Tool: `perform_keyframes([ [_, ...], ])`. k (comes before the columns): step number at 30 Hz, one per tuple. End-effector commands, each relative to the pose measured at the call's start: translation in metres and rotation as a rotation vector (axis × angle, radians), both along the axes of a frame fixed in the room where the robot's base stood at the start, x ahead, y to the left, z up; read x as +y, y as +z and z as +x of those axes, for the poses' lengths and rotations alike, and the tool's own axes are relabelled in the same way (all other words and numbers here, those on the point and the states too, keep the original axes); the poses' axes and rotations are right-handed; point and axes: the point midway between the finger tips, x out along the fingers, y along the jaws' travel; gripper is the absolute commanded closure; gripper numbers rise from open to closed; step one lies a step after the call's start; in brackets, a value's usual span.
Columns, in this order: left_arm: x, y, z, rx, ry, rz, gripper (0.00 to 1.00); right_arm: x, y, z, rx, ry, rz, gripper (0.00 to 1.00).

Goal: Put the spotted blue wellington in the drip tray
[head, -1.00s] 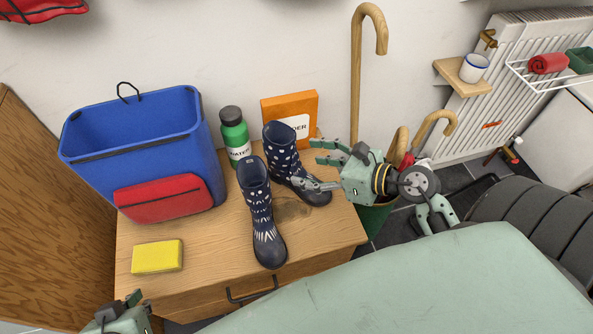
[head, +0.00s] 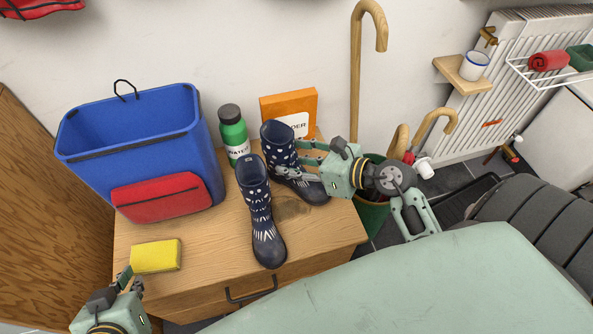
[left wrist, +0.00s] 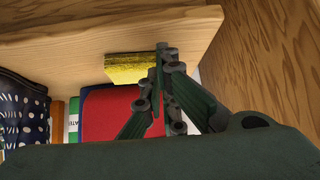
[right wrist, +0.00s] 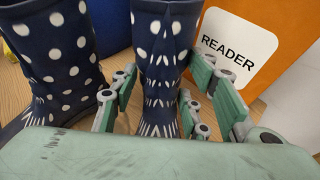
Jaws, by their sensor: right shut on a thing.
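Two dark blue wellingtons with white spots and dashes stand on the wooden cabinet top. My right gripper (head: 300,161) is shut on the rear wellington (head: 280,140), its fingers on either side of the shaft. In the right wrist view this wellington (right wrist: 163,60) is upright between the fingers. The front wellington (head: 262,215) stands upright beside it, apart from my grippers. The black drip tray (head: 451,212) lies on the floor at the right, partly hidden by my arm. My left gripper (head: 130,281) is low at the left, near the yellow sponge; its finger gap is unclear.
A blue bin-like bag (head: 90,150) with a red pocket, a green bottle (head: 233,135) and an orange box (head: 285,104) stand behind the wellingtons. The yellow sponge (head: 155,256) lies at front left. A green umbrella stand (head: 372,212) with canes stands between cabinet and tray.

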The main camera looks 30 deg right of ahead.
Motion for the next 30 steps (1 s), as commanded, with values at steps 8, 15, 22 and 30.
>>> perform_keyframes([
  [8,0.000,0.000,0.000,0.001,0.000,0.000,1.00,0.000,-0.001,0.000,0.002,0.001,-0.001,0.92],
  [15,0.000,0.000,0.000,0.001,0.000,0.000,1.00,0.000,0.000,0.000,0.001,0.001,0.000,1.00],
  [22,0.000,0.000,-0.001,0.006,0.000,0.001,1.00,0.000,0.002,0.000,0.001,0.001,0.000,1.00],
  [30,0.016,-0.021,-0.045,0.220,0.017,0.049,1.00,0.000,0.027,0.000,-0.002,0.002,-0.002,1.00],
])
